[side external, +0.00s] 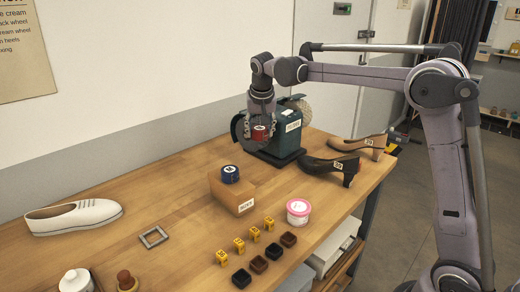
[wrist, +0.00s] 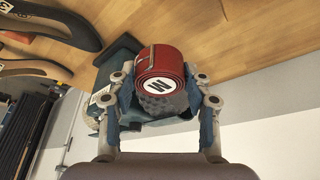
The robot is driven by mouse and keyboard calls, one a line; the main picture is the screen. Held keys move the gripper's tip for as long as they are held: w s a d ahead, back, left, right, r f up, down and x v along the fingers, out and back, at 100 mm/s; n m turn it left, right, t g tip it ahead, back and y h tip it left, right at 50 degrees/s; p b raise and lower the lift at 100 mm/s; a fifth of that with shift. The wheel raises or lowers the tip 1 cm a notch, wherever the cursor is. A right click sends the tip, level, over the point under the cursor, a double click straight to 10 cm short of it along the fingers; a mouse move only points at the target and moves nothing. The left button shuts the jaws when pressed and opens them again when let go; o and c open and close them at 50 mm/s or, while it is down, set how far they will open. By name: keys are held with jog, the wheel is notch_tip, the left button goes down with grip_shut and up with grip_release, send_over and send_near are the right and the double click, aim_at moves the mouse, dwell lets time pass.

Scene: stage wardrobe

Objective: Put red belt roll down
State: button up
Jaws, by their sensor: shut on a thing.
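The red belt roll (side external: 260,134) has a round white label with a dark letter, clearer in the wrist view (wrist: 159,66). My gripper (side external: 260,118) points down and is shut on the roll, one finger on each side of it in the wrist view (wrist: 164,92). The roll is off the bench, in front of the dark green machine (side external: 282,132) in the side view. A blue belt roll (side external: 230,175) sits on a labelled wooden block (side external: 230,195), lower and to the left of the gripper.
The wooden bench (side external: 165,190) has bare room left of the block. A black shoe (side external: 328,166) and a tan shoe (side external: 362,145) stand to the right. A pink-lidded tub (side external: 298,210), several yellow blocks (side external: 254,233) and small dark trays (side external: 259,264) are nearer the front. A white shoe (side external: 75,215) lies left.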

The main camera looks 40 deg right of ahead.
jog(key=s+d+f+m, duration=0.1)
jog(key=s+d, duration=0.5)
jog(key=s, duration=0.3)
jog(key=s+d+f, duration=0.1)
jog(key=s+d, duration=0.5)
jog(key=s, duration=0.3)
send_over(288, 192)
jog(key=f, duration=0.8)
jog(key=s+f, duration=0.1)
jog(key=f, duration=0.3)
jog(key=shift+a, duration=0.35)
jog(key=shift+f, duration=2)
jog(key=shift+w+f, duration=0.1)
jog(key=shift+f, duration=0.05)
jog(key=o, duration=1.2)
